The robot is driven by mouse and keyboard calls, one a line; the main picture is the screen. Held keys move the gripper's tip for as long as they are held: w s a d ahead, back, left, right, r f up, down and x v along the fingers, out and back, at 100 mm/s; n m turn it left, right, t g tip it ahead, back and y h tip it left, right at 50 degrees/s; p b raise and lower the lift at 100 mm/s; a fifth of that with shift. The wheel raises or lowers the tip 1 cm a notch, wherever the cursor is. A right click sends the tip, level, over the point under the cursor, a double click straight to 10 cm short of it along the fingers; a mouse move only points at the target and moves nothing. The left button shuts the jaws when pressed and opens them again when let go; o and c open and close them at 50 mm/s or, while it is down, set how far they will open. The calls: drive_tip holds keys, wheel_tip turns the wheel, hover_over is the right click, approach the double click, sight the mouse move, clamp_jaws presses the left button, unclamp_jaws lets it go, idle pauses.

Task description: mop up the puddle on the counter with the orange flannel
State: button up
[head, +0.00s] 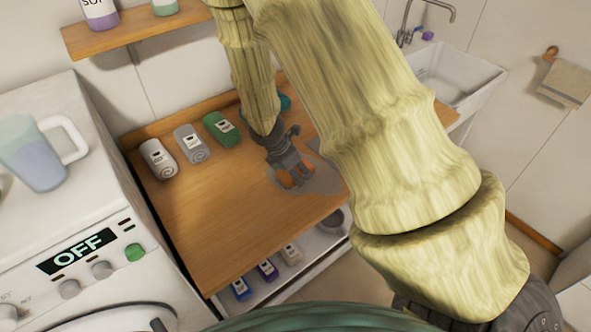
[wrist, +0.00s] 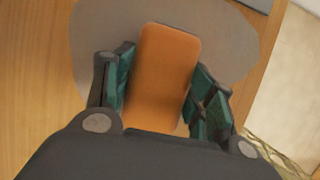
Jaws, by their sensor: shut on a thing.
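The orange flannel (wrist: 163,75) is between the fingers of my gripper (wrist: 160,95), which is shut on it, in the wrist view. In the head view the flannel (head: 284,182) shows as small orange patches at the fingertips of my gripper (head: 293,172). A grey puddle (wrist: 225,45) lies on the wooden counter (wrist: 35,90) around and beyond the flannel. In the head view the puddle (head: 318,181) spreads about the fingers near the counter's right side. The gripper is low over the puddle; whether the flannel touches the counter, I cannot tell.
A teal item (head: 285,102) is partly hidden behind my arm. A washing machine (head: 75,250) stands left, a sink (head: 455,78) right. The counter's front left is clear.

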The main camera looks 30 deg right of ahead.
drive_tip(key=shift+w+d+r+p, duration=0.1)
drive_tip(key=shift+d+p, duration=0.35)
drive_tip(key=shift+d, duration=1.1)
drive_tip(key=shift+d, duration=0.15)
drive_tip(key=shift+w+d+p, duration=0.15)
drive_tip(key=shift+d+p, duration=0.3)
drive_tip(key=shift+d, duration=0.85)
drive_tip(key=shift+a, duration=0.1)
